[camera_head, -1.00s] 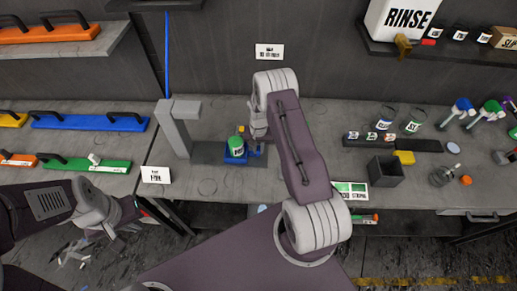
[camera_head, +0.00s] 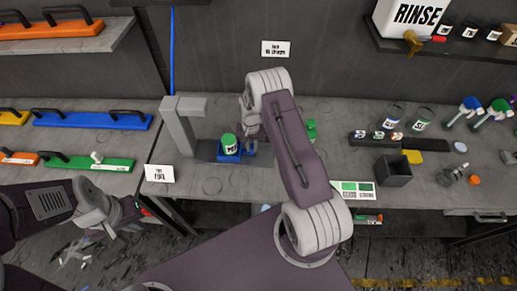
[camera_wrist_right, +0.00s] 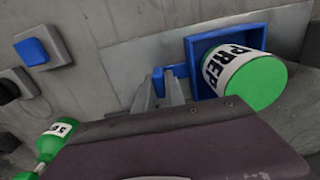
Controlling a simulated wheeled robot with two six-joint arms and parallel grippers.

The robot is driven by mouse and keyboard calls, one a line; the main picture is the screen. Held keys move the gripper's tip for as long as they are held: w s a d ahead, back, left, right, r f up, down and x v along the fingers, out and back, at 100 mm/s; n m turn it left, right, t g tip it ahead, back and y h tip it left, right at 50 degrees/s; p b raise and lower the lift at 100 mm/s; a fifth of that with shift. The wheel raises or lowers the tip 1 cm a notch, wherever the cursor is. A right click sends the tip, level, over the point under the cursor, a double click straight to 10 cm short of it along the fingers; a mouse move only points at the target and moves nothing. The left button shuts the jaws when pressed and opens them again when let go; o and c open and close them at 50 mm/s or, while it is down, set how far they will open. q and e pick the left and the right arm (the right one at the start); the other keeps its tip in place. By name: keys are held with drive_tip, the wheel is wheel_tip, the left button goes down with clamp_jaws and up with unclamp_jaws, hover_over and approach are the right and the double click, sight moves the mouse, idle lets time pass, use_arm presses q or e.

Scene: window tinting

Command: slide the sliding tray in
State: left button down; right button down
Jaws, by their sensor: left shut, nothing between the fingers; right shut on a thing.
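The sliding tray (camera_head: 236,156) is a small blue tray holding a green can labelled PREP (camera_head: 229,143). It sits on a dark flat plate (camera_head: 262,163) to the right of a grey post with an overhanging arm (camera_head: 181,128). In the right wrist view the tray (camera_wrist_right: 194,74) has a blue tab (camera_wrist_right: 180,71) on its side. My right gripper (camera_wrist_right: 160,92) is shut on this tab. In the head view the right gripper (camera_head: 250,137) is partly hidden by its own arm. My left gripper (camera_head: 142,207) is shut and empty, low in front of the bench.
A green bottle (camera_head: 311,129) stands right of my right arm. Further right are a black box (camera_head: 393,170), a dark rack (camera_head: 372,142) and labelled cups (camera_head: 391,118). Green (camera_head: 85,162) and blue (camera_head: 90,120) tools with handles lie on the left bench. A sign (camera_head: 160,173) stands at the bench's front edge.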

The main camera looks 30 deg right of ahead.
sight(236, 146)
drive_tip(key=w+a, duration=0.1)
drive_tip(key=w+a+b, duration=0.1)
drive_tip(key=a, duration=0.1)
drive_tip(key=a+b, duration=0.1)
drive_tip(key=shift+w+a+f, duration=0.15)
drive_tip(key=shift+w+f, duration=0.1)
drive_tip(key=shift+w, duration=0.15)
drive_tip(key=shift+w+a+r+b, duration=0.15)
drive_tip(key=shift+w+a+b, duration=0.3)
drive_tip(key=shift+a, duration=0.2)
drive_tip(key=shift+w+a+r, duration=0.1)
drive_tip(key=shift+w+a, duration=0.1)
drive_tip(key=shift+a, duration=0.3)
